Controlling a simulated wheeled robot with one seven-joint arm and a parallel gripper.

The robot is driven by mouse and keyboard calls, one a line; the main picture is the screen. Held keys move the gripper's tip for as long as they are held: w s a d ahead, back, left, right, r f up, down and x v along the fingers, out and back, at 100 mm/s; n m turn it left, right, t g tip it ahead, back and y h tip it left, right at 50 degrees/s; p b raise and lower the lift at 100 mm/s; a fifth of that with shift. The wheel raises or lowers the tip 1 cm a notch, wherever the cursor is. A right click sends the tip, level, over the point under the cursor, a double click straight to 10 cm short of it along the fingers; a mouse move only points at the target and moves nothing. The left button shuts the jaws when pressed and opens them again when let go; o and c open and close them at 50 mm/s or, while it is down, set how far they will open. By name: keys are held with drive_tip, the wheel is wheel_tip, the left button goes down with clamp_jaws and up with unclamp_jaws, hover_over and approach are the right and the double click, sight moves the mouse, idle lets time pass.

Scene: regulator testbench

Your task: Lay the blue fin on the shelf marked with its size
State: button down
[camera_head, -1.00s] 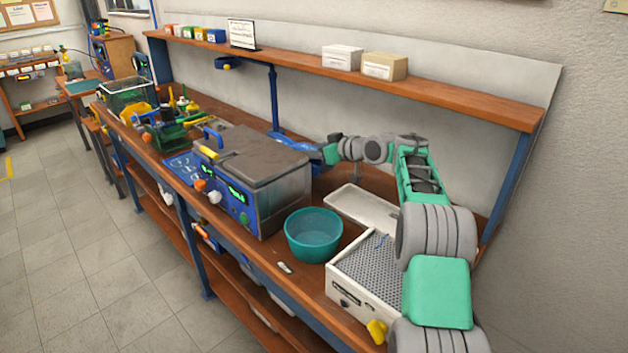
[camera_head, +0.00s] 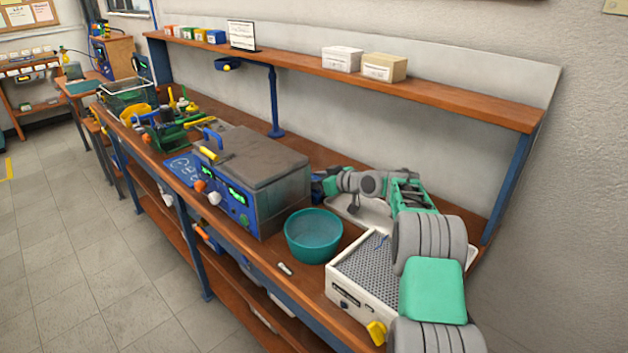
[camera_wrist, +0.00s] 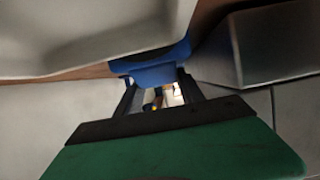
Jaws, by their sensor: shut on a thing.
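The blue fin (camera_wrist: 155,68) is between the dark fingers of my gripper (camera_wrist: 158,88) in the wrist view, and my gripper is shut on it. Only part of the fin shows there. In the head view, my gripper (camera_head: 328,183) is low over the bench, just right of the grey lidded tank, whose body partly hides it; a bit of blue shows at its tip. The upper wooden shelf (camera_head: 455,97) runs along the wall. A lower wooden shelf (camera_head: 172,222) lies under the bench. I cannot read any size mark on them.
The grey tank (camera_head: 275,195) is close beside my gripper. A teal tub (camera_head: 313,238) and a white perforated box (camera_head: 365,300) stand in front. A white tray (camera_head: 375,214) lies under my arm. Cartons (camera_head: 342,58) and a sign (camera_head: 242,34) occupy parts of the upper shelf.

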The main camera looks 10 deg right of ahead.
drive_tip(key=c, duration=0.7)
unclamp_jaws()
